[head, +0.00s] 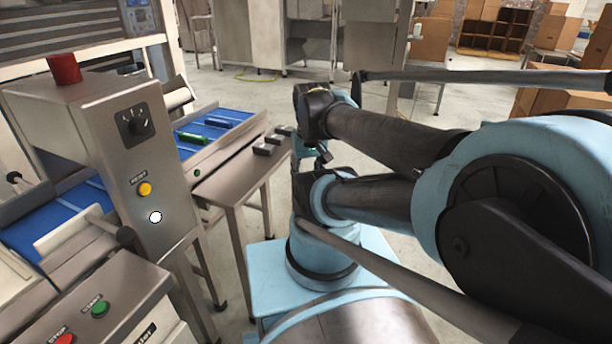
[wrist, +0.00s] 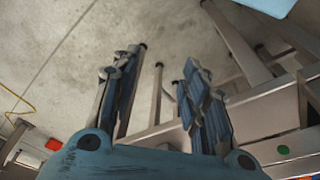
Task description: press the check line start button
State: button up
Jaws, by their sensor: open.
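A green button (head: 99,309) labelled START sits on a sloped steel panel at the lower left of the head view. A red button (head: 65,340) labelled STOP is beside it, cut by the picture's bottom edge. In the wrist view, my gripper (wrist: 162,62) is open and empty, its two fingers apart over the floor. A green round button (wrist: 283,150) shows at lower right there, apart from the fingers; I cannot tell whether it is the same one. In the head view, my arm hides most of the gripper, well right of the START panel.
A steel cabinet carries a yellow RESET button (head: 145,189), a white button (head: 155,217), a black knob (head: 138,125) and a red lamp (head: 65,70). Behind it runs a blue conveyor (head: 232,115) with green and dark items. A steel side table (head: 225,182) stands nearby.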

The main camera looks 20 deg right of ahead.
aim_at(101, 308)
jog(key=k, duration=0.5)
jog(key=u, duration=2.1)
jog(key=k, duration=0.45)
jog(key=z, duration=0.15)
